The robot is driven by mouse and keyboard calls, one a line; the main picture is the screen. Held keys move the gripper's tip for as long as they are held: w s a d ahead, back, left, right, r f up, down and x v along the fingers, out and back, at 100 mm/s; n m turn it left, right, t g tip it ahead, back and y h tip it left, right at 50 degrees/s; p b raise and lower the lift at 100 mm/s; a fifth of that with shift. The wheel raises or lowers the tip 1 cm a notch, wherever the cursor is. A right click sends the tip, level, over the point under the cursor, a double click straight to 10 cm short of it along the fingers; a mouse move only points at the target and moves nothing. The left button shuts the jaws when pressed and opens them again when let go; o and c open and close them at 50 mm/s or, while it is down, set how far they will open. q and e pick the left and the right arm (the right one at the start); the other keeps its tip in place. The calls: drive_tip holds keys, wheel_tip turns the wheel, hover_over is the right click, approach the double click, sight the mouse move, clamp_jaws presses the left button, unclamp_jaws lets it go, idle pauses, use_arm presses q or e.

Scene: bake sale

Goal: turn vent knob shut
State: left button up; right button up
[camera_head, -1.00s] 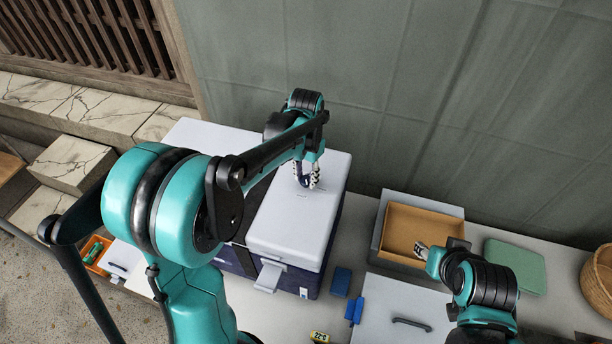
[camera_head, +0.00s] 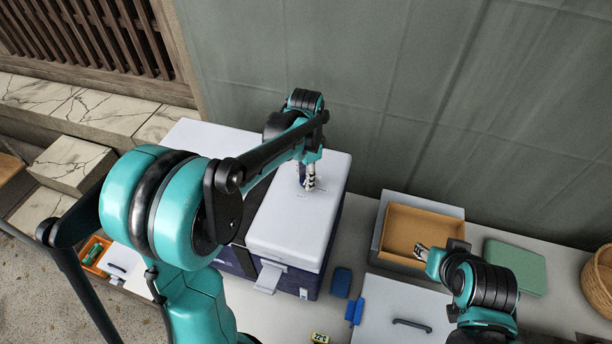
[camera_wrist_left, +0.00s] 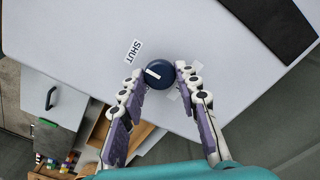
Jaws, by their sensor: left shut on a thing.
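The vent knob (camera_wrist_left: 158,74) is a round dark blue knob with a white pointer line, on the white lid (camera_head: 290,235) of a dark blue cooler. In the left wrist view the pointer slants left, roughly toward the SHUT label (camera_wrist_left: 133,52). Another pale label beside the knob is partly hidden by a finger. My left gripper (camera_head: 308,185) reaches down to the lid, and its fingers (camera_wrist_left: 160,82) are closed on either side of the knob. In the head view the gripper hides the knob. My right gripper (camera_head: 421,251) is by the tan-lined open box; its jaw opening is unclear.
The open grey box (camera_head: 379,240) stands right of the cooler, with a green case (camera_head: 515,266) and a wicker basket (camera_head: 597,280) beyond. A blue block (camera_head: 341,281) and a blue clip (camera_head: 354,311) lie in front. A grey wall (camera_head: 420,100) rises behind.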

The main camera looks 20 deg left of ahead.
use_arm(q)
drive_tip(key=o, duration=1.2)
drive_tip(key=shift+c, duration=0.2)
wheel_tip(320, 180, up, 12)
